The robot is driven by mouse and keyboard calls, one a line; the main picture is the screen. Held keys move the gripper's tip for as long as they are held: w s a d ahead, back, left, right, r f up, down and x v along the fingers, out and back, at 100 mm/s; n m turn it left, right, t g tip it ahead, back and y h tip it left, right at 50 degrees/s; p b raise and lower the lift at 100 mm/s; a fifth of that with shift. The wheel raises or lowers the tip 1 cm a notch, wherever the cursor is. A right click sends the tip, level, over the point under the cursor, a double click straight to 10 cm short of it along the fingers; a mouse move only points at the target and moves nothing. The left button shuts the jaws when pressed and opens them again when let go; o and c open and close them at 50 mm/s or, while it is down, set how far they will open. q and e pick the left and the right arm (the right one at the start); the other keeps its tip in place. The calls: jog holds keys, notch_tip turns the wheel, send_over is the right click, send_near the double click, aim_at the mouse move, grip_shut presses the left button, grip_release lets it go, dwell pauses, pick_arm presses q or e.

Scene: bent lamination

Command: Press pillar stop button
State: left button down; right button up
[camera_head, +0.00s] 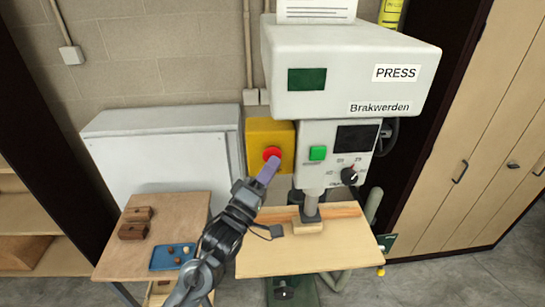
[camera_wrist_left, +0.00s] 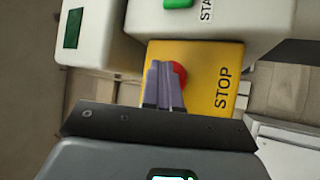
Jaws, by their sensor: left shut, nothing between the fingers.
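The red stop button (camera_head: 272,153) sits on a yellow box on the left side of the press pillar. In the left wrist view the red button (camera_wrist_left: 179,75) is partly hidden behind my fingers, and the yellow box (camera_wrist_left: 222,70) carries the word STOP. In the left wrist view the closed fingers (camera_wrist_left: 164,84) overlap the button. I cannot tell whether they touch it or whether it is pressed in. My right gripper is not in view.
The press (camera_head: 340,70) has a green button (camera_head: 318,153) and a dial (camera_head: 349,175) right of the yellow box. Its wooden table (camera_head: 300,258) lies below. A side table (camera_head: 150,225) with brown blocks and a blue tray (camera_head: 172,257) stands left. A grey cabinet (camera_head: 155,160) is behind.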

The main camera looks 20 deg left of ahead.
pick_arm(q)
jog(key=shift+s+d, duration=0.3)
jog(key=shift+s, duration=0.25)
jog(key=shift+s, duration=0.1)
jog(key=shift+s+d+p, duration=0.25)
jog(key=shift+s+d, duration=0.1)
jog(key=shift+s, duration=0.35)
jog(key=shift+s+d+p, duration=0.25)
jog(key=shift+s+d, duration=0.15)
jog(key=shift+s, duration=0.35)
jog(key=shift+s+d+p, duration=0.25)
jog(key=shift+s+d, duration=0.1)
jog(key=shift+s, duration=0.35)
